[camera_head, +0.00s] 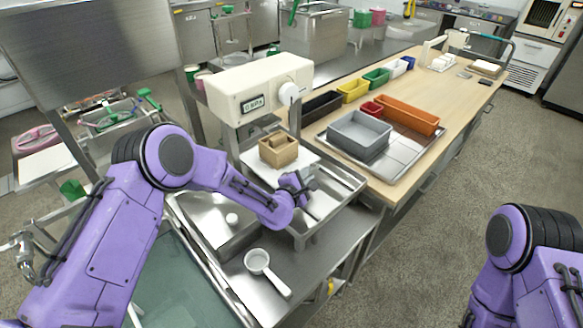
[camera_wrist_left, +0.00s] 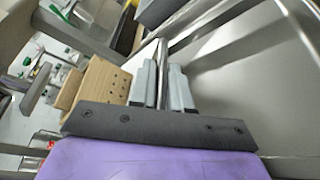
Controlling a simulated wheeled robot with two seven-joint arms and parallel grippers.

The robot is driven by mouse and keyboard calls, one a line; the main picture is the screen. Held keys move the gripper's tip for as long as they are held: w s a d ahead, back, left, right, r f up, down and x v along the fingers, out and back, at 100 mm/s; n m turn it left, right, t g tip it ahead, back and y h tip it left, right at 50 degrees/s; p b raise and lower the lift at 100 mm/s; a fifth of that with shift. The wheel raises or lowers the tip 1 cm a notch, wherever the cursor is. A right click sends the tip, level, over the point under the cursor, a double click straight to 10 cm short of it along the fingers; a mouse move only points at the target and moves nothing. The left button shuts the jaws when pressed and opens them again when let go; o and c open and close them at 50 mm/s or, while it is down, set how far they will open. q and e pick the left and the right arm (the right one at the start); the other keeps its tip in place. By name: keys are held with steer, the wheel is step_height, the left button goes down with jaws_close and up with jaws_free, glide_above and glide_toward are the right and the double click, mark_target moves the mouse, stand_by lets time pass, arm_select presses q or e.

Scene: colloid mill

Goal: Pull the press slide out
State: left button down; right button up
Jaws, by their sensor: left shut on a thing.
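The white press slide (camera_head: 308,156) lies on the metal tray beneath the cream press head (camera_head: 258,90). A light wooden box mold (camera_head: 278,150) sits on the slide, and it also shows in the left wrist view (camera_wrist_left: 98,88). My left gripper (camera_head: 305,181) is at the slide's front right side. In the left wrist view my left gripper (camera_wrist_left: 161,88) has its two grey fingers closed on either side of a thin upright edge (camera_wrist_left: 162,58), which looks like the slide's. The gripper hides part of that edge. My right gripper is out of view; only its arm shows.
A white ladle (camera_head: 262,266) lies on the steel counter (camera_head: 303,266) in front. A wooden table (camera_head: 430,92) to the right holds a grey bin (camera_head: 358,136), an orange bin (camera_head: 408,114) and several small coloured bins. Open floor lies at the right.

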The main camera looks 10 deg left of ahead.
arm_select(q)
steer(key=s+d, duration=0.2)
steer(key=d, duration=0.1)
steer(key=s+d, duration=0.1)
steer(key=d, duration=0.1)
steer(key=shift+s+d, duration=0.15)
steer(key=shift+s, duration=0.15)
steer(key=shift+w, duration=0.1)
steer(key=c, duration=1.2)
jaws_free()
steer(key=shift+f, duration=0.1)
steer(key=shift+o, duration=0.2)
steer(key=b+v, duration=0.2)
steer(key=v, duration=0.7)
steer(key=shift+s+b, duration=0.25)
steer(key=shift+b, duration=0.1)
steer(key=shift+s+a, duration=0.2)
steer(key=shift+s, duration=0.25)
steer(key=shift+r, duration=0.25)
